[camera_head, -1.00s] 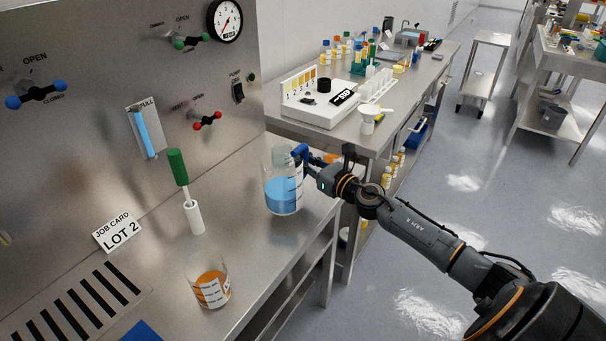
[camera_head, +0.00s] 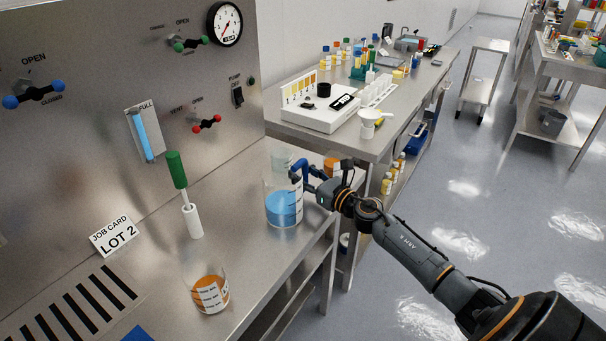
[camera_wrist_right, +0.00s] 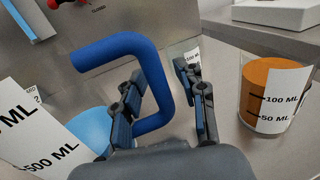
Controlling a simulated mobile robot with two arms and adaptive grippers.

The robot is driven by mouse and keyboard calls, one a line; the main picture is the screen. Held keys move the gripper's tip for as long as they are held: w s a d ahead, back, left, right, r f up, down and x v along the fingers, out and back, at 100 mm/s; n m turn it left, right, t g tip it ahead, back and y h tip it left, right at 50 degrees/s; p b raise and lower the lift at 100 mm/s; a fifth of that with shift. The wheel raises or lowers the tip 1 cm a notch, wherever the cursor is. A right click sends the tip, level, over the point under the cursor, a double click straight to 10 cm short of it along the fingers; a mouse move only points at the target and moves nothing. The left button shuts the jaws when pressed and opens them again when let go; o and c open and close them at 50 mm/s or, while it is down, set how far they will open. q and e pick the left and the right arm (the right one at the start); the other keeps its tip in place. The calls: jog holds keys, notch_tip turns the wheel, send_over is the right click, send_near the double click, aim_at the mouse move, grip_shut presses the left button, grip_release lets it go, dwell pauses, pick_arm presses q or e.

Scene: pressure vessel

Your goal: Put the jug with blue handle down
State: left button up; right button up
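The jug with blue handle (camera_head: 284,207), a clear jug part filled with blue liquid, stands upright on the steel bench near its right edge. Its base appears to touch the bench top. My right gripper (camera_head: 310,187) is at the handle, on the jug's right side. In the right wrist view the blue handle (camera_wrist_right: 152,75) passes between the spread fingers of the gripper (camera_wrist_right: 160,100), with a clear gap to the right finger. The jug's white scale label (camera_wrist_right: 35,135) shows at the lower left. My left gripper is in neither view.
A beaker of orange liquid (camera_head: 208,290) stands nearer on the bench. Another orange beaker (camera_wrist_right: 270,85) is right of the gripper, and a clear vessel (camera_head: 283,159) is behind the jug. A green-handled tool (camera_head: 177,170) stands in a white holder (camera_head: 193,222).

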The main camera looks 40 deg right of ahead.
jog(key=shift+r, duration=0.2)
jog(key=s, duration=0.3)
jog(key=s+d+b, duration=0.1)
jog(key=s, duration=0.3)
jog(key=s+b, duration=0.1)
jog(key=s, duration=0.2)
jog(key=shift+s+d+f, duration=0.2)
jog(key=shift+s+d, duration=0.1)
jog(key=shift+d, duration=0.05)
jog(key=shift+s+d+r, duration=0.1)
jog(key=shift+s, duration=0.55)
